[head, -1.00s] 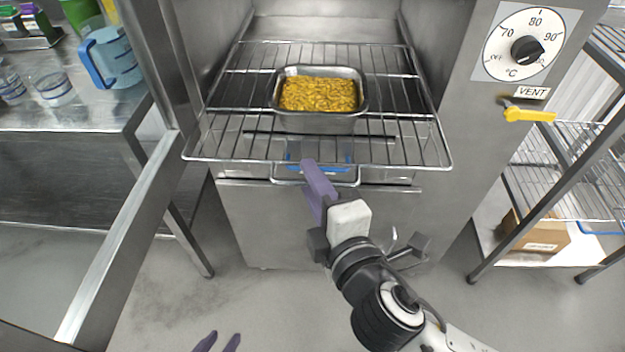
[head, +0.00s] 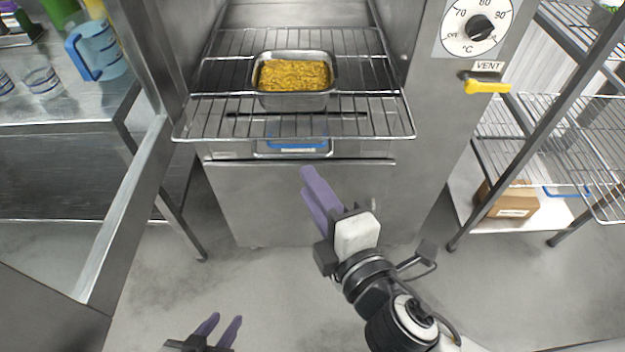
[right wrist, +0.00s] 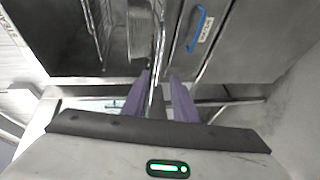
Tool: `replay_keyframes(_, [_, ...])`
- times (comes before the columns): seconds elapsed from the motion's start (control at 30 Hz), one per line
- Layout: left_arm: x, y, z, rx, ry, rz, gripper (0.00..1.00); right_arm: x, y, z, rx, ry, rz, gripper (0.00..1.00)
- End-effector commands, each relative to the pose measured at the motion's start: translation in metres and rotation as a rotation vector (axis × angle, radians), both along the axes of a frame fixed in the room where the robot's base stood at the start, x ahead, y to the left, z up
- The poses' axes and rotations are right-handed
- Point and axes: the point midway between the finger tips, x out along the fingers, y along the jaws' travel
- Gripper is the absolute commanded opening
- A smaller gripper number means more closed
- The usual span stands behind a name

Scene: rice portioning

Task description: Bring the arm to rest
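My right gripper (head: 310,182) is in front of the oven's lower front panel, below the wire rack in the head view. In the right wrist view its two purple fingers (right wrist: 158,92) stand apart with a gap between them; the gripper is open and nothing is held. My left gripper (head: 221,322) is at the bottom of the head view above the floor, with its two purple fingers apart and empty. A metal pan (head: 294,102) of yellow grainy food (head: 293,75) sits on the wire rack (head: 375,120), which sticks out of the open oven.
An opened door frame (head: 125,215) stands at the left, beside a steel table (head: 70,105) with a blue-handled jug (head: 97,52). A wire shelf (head: 500,120) with a cardboard box (head: 510,199) stands at the right. A blue-handled container (head: 297,147) shows below the rack. The floor in front is clear.

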Motion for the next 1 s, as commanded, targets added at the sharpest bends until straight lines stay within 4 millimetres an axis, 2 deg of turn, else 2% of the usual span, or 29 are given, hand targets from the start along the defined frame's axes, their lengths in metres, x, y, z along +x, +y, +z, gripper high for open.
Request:
replay_keyframes(0.27, [0.0, 0.0, 0.0, 0.001, 0.0, 0.001, 0.31, 0.001, -0.004, -0.002, 0.016, 0.019, -0.016, 0.26])
replay_keyframes(0.37, [0.0, 0.0, 0.0, 0.001, 0.001, 0.001, 0.31, 0.004, -0.026, -0.014, 0.107, 0.122, -0.113, 0.26])
replay_keyframes(0.47, [0.0, 0.0, 0.0, 0.001, 0.001, 0.001, 0.31, -0.002, -0.069, -0.045, 0.287, 0.333, -0.309, 0.26])
replay_keyframes(0.5, [0.0, 0.0, 0.0, 0.001, 0.001, 0.001, 0.31, -0.01, -0.088, -0.06, 0.365, 0.426, -0.4, 0.26])
replay_keyframes(0.6, [0.0, 0.0, 0.0, 0.001, 0.001, 0.001, 0.31, -0.036, -0.124, -0.094, 0.531, 0.624, -0.601, 0.26])
replay_keyframes(0.7, [0.0, 0.0, 0.0, 0.001, 0.001, 0.001, 0.31, -0.065, -0.147, -0.117, 0.649, 0.769, -0.758, 0.26])
replay_keyframes(0.8, [0.0, 0.0, 0.0, 0.001, 0.001, 0.001, 0.31, -0.094, -0.164, -0.135, 0.743, 0.888, -0.892, 0.26])
replay_keyframes(1.0, [0.0, 0.0, 0.0, 0.001, 0.001, 0.001, 0.31, -0.153, -0.185, -0.157, 0.891, 1.078, -1.128, 0.26])
